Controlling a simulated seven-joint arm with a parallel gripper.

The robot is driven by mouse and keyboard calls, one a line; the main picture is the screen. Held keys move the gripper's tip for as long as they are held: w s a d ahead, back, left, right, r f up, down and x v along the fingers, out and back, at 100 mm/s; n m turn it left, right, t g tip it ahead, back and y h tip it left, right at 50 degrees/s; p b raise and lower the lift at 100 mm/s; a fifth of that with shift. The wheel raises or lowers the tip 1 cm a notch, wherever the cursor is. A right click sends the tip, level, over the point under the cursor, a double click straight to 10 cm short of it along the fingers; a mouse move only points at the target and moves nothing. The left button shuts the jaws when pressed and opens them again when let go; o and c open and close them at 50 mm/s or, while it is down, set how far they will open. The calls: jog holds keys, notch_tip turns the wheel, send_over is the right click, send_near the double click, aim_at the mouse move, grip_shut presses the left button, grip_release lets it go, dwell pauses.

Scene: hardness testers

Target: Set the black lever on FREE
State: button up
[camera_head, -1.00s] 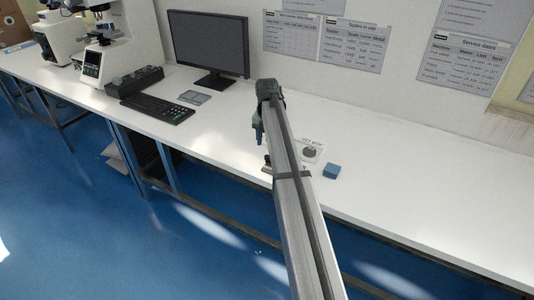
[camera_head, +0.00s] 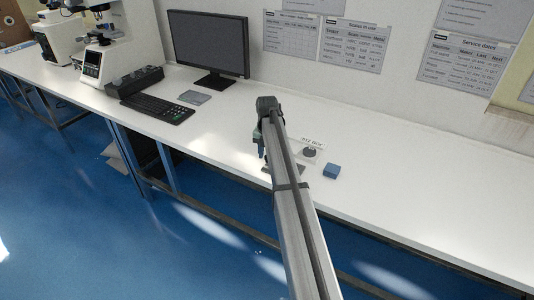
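My arm reaches forward over the white bench, and my gripper (camera_head: 262,151) hangs at its far end, pointing down. It is small and seen from behind, so I cannot tell whether its fingers are open or shut. Just right of my arm, a pale panel with a printed label (camera_head: 313,141) carries a round dark grey part (camera_head: 309,152). A grey plate edge (camera_head: 267,168) shows left of my arm, just below the gripper. I cannot make out the black lever or the word FREE; my arm covers part of this area.
A small blue block (camera_head: 332,171) lies right of the panel. A monitor (camera_head: 209,46), a keyboard (camera_head: 157,108), a dark control box (camera_head: 135,81) and white testers (camera_head: 110,50) stand to the left. The bench right of the block is clear. Printed sheets hang on the wall.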

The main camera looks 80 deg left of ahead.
grip_shut()
jog(key=shift+a+m, duration=0.1)
jog(key=shift+m, duration=0.2)
jog(key=m, duration=0.1)
jog(key=w+a+m, duration=0.1)
jog(key=m, duration=0.3)
jog(key=w+m, duration=0.1)
jog(key=m, duration=0.1)
jog(key=shift+a, duration=0.25)
jog(key=m, duration=0.1)
jog(key=w+m, duration=0.1)
jog(key=m, duration=0.2)
jog(key=shift+w+a, duration=0.1)
jog(key=shift+w, duration=0.15)
jog(key=shift+w+m, duration=0.3)
jog(key=shift+m, duration=0.7)
jog(key=shift+w+m, duration=0.3)
jog(key=shift+m, duration=0.7)
